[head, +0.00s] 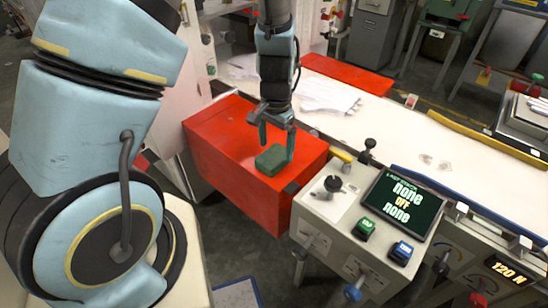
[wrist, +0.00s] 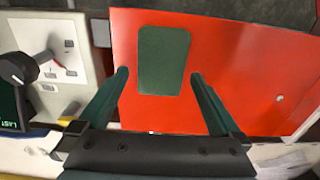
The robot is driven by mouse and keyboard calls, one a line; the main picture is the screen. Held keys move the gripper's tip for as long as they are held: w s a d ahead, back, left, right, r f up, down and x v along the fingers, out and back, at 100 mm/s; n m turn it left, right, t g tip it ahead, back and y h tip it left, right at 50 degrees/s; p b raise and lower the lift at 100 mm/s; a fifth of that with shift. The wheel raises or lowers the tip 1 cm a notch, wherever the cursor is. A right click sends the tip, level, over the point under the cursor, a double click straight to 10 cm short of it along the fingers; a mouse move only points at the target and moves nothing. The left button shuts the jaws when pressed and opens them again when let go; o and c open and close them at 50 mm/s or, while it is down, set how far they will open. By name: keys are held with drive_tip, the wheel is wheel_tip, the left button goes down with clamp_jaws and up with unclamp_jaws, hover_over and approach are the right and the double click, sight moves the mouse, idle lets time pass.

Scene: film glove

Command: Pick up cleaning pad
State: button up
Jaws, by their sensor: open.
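The cleaning pad (head: 271,160) is a small dark green block lying on top of a red box (head: 215,130) in the head view. In the wrist view the pad (wrist: 163,60) lies flat on the red surface, just beyond the fingertips and between their lines. My gripper (head: 277,152) points down over the pad in the head view, its fingers apart. In the wrist view my gripper (wrist: 159,74) is open with nothing between the fingers. I cannot tell whether a fingertip touches the box.
A control panel (head: 322,205) with a dark screen (head: 402,205), knobs and buttons stands right of the red box. The box top around the pad is clear.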

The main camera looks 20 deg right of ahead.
sight(275, 154)
drive_tip(key=shift+w+f+p, duration=0.1)
drive_tip(key=shift+f+p, duration=0.2)
drive_tip(key=shift+f, duration=1.4)
drive_tip(key=shift+c, duration=0.2)
drive_tip(key=c, duration=1.2)
drive_tip(key=shift+c, duration=0.2)
drive_tip(key=shift+r, duration=0.2)
wheel_tip(275, 154, up, 10)
drive_tip(key=b, duration=0.1)
drive_tip(key=shift+f+b, duration=0.15)
drive_tip(key=shift+b, duration=0.15)
